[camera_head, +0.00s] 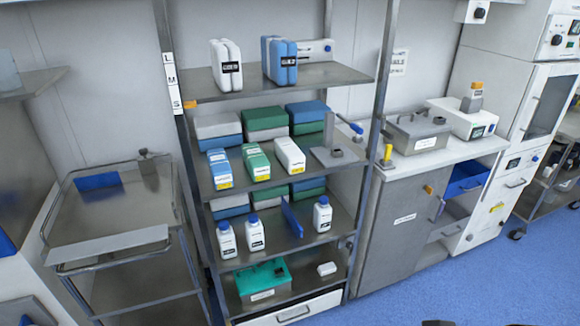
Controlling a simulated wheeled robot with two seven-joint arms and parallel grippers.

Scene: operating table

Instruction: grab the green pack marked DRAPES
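A green pack (256,161) with a white and yellow front label lies on the second shelf from the top of the metal rack. It sits between a blue-and-white pack (218,168) on its left and a white pack (290,155) on its right. The print on its label is too small to read. Behind it are stacked boxes with white, blue and green parts (265,122). Neither of my grippers can be made out. Only small dark shapes show at the bottom edge, and I cannot tell what they are.
A metal stand (333,155) is right of the packs. White bottles (322,215) and a blue divider (292,217) are on the shelf below, a teal box (262,280) lower. Rack posts (385,90) flank the shelves. A steel cart (110,215) stands left; blue floor (400,300) is open in front.

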